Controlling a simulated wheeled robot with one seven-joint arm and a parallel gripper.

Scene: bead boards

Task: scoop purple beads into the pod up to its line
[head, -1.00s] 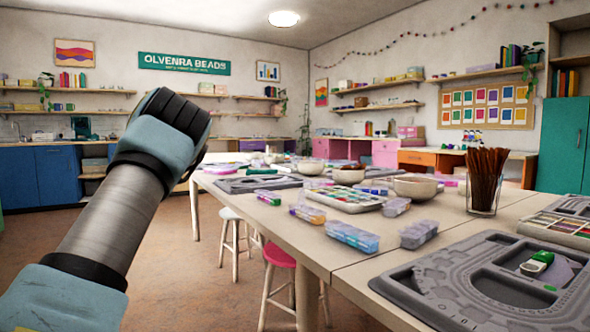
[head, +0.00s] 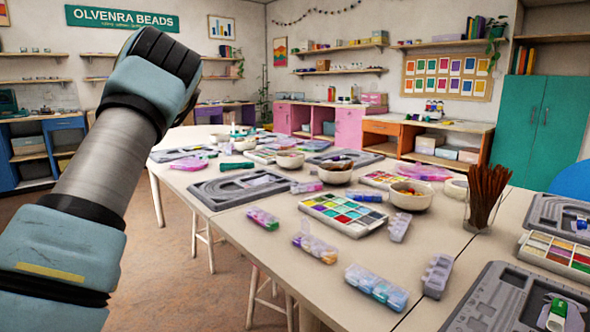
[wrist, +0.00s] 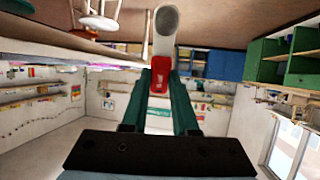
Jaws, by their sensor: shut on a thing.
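My gripper (wrist: 163,74) is shut on a scoop (wrist: 166,20) with a red grip and a pale rounded bowl, seen in the wrist view. The bowl sticks out past the fingertips, high in the room and away from the table; I cannot see beads in it. In the head view my arm stands raised at the left, and the fingers are hidden behind it. I cannot make out the pod or its line. Small bead boxes (head: 376,288) on the table hold mixed colours, some purplish, but I cannot single out the purple beads for sure.
The long table (head: 240,252) carries grey bead boards (head: 487,310), a sorting tray (head: 343,212), bowls (head: 410,196) and a glass jar of brown sticks (head: 484,200). Stools stand under its left edge. The floor (head: 180,270) at the left is open.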

